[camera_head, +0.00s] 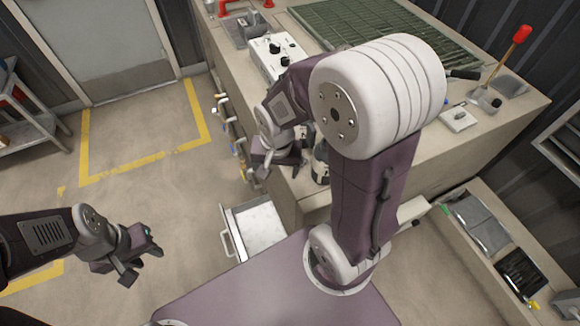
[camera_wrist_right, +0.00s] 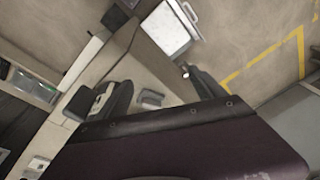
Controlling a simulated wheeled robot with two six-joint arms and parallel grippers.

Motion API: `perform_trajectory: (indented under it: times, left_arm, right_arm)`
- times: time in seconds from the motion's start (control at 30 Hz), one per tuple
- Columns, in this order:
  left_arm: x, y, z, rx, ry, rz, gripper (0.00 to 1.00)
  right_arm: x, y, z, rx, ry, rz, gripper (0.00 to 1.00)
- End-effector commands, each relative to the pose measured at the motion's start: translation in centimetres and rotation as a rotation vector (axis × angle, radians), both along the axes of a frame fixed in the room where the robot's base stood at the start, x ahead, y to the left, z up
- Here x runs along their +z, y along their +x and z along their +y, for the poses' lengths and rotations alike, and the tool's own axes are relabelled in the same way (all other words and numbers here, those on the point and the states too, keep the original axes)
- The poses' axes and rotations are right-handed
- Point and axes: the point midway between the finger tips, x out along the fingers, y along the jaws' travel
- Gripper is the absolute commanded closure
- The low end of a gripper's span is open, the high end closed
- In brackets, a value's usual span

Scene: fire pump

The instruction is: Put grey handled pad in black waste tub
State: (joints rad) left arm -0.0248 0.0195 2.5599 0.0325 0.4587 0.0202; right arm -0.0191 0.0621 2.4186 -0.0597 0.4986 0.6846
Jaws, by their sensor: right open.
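A small grey object (camera_wrist_right: 151,98), possibly the grey handled pad, lies on the bench between the finger tips in the right wrist view. Its handle cannot be made out. In the head view it is hidden by my right arm. My right gripper (camera_head: 277,163) is open at the bench's front edge; its spread fingers also show in the right wrist view (camera_wrist_right: 163,92). A black open container (camera_head: 520,272), possibly the waste tub, sits in the low unit at the right. My left gripper (camera_head: 143,262) is open and empty over the floor at left.
An open white drawer (camera_head: 258,229) juts from the bench (camera_head: 420,155) below my right gripper. A dark bottle (camera_head: 320,163) stands close beside that gripper.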

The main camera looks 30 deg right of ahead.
Motion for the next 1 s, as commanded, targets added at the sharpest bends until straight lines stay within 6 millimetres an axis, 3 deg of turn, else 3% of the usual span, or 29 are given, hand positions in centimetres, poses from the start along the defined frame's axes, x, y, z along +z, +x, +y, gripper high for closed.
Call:
perform_trajectory:
  times: [0.1, 0.23, 0.43, 1.0]
  left_arm:
    - [2.1, 0.0, 0.0, 0.0, 0.0, 0.0, 0.64]
    - [3.7, 0.0, 0.0, 0.0, 0.0, -0.001, 0.64]
    - [4.4, 0.0, 0.0, 0.0, 0.0, 0.0, 0.64]
    - [4.7, 0.0, 0.0, 0.0, 0.0, 0.0, 0.64]
  right_arm:
    - [1.3, 6.5, -3.8, -0.428, 0.0, -0.029, 0.21]
    - [-0.3, 9.9, -8.4, -0.631, -0.032, -0.009, 0.21]
    - [-2.8, 8.8, -10.5, -0.679, -0.046, 0.061, 0.21]
    - [-8.1, 8.6, -11.1, -0.679, -0.045, 0.066, 0.21]
